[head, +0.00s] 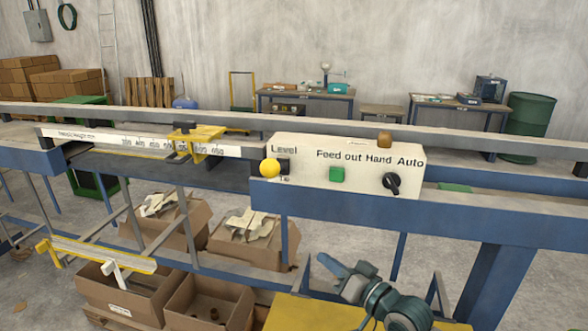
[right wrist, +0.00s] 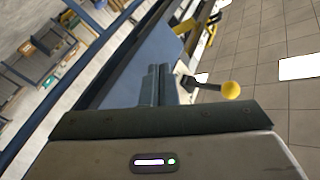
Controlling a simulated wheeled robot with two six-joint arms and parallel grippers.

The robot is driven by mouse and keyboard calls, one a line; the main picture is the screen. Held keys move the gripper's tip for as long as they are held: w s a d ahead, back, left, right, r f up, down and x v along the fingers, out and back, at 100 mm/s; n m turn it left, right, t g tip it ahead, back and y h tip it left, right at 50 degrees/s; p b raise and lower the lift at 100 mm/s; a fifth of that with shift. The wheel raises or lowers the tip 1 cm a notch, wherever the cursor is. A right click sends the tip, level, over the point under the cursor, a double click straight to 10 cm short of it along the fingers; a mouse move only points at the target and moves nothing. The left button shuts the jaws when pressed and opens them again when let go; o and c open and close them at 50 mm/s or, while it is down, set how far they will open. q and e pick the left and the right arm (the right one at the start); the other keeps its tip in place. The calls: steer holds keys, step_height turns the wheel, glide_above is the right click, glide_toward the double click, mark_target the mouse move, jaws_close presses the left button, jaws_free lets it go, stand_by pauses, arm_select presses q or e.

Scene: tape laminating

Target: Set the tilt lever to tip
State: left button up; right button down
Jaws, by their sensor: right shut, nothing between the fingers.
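The tilt lever has a yellow ball knob (head: 270,168) and sits at the left end of the cream control box (head: 310,190) in the head view. Its black base is just right of the ball, between the word Level above and a partly hidden label below. I cannot tell its exact setting. The ball (right wrist: 231,90) also shows in the right wrist view, right of my fingers. My right gripper (head: 328,268) is shut and empty, below and right of the lever in the head view. Its closed fingers (right wrist: 160,82) are apart from the ball. My left gripper is out of view.
The box also carries a green button (head: 337,174) and a black rotary knob (head: 391,183). The blue frame beam (head: 370,208) runs below it. A yellow stop (head: 195,142) sits on the ruler to the left. Open cardboard boxes (head: 128,292) stand below.

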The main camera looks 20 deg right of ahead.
mark_target(275, 166)
step_height(275, 166, up, 16)
steer(key=d+m+t+y, duration=0.1)
steer(key=d+t+y, duration=0.1)
steer(key=t+y, duration=0.2)
steer(key=shift+s+m, duration=0.15)
steer(key=shift+m, duration=0.25)
steer(key=shift+r+t, duration=0.15)
steer(key=shift+t, duration=0.15)
steer(key=w+a+r+p, duration=0.2)
steer(key=w+a+r, duration=0.1)
steer(key=w+a, duration=0.4)
steer(key=shift+w+a, duration=0.25)
steer(key=shift+w, duration=0.45)
